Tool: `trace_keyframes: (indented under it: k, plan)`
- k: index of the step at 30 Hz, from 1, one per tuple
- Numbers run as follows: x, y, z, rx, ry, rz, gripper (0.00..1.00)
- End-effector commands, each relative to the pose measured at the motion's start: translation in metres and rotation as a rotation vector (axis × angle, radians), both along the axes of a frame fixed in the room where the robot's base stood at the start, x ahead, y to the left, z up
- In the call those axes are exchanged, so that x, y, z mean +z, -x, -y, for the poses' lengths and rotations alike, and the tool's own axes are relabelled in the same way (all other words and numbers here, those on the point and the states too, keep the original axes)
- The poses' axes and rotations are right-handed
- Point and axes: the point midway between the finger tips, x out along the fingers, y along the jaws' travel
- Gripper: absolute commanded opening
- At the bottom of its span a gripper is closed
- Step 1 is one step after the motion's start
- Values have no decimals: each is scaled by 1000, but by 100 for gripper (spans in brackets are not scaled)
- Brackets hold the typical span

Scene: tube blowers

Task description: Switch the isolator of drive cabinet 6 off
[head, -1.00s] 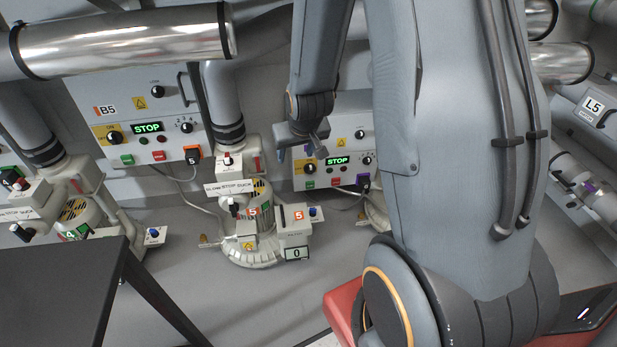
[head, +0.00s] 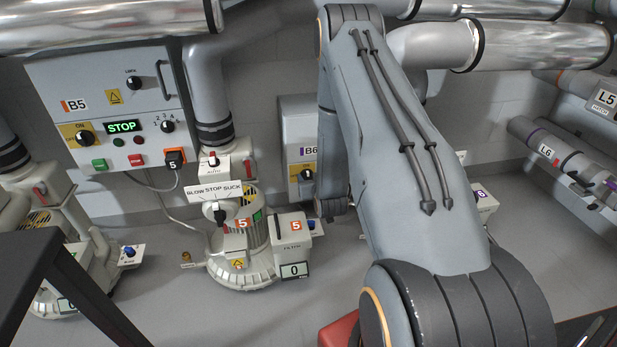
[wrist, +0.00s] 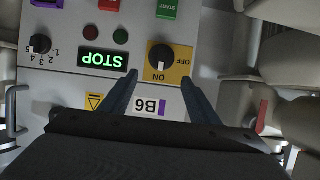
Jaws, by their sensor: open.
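Drive cabinet 6 (head: 298,118), labelled B6, is mostly hidden behind my arm in the head view. Its isolator (head: 307,175) shows there as a black knob on a yellow plate, close to the arm. In the wrist view the cabinet (wrist: 205,20) appears upside down, with the B6 label (wrist: 146,106). The isolator knob (wrist: 161,57) there has its white mark toward ON; OFF is at the plate's right. My gripper (wrist: 158,78) is open, its two fingers apart and pointing toward the isolator. No contact with the knob is visible.
Beside the isolator are a lit STOP display (wrist: 102,60), a small black selector (wrist: 40,44) and red and green buttons. Cabinet B5 (head: 60,85) and blower 5 (head: 240,245) stand to the left. A dark table (head: 30,280) is at lower left.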

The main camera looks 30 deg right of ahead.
Motion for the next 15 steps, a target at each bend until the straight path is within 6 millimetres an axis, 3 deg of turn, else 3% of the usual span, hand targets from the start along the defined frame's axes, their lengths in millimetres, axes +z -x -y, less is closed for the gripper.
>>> trace_keyframes:
  k: [6,15]
  plan:
    - [-14,-31,9,0,0,1,56]
    - [-21,-49,14,0,-1,-2,56]
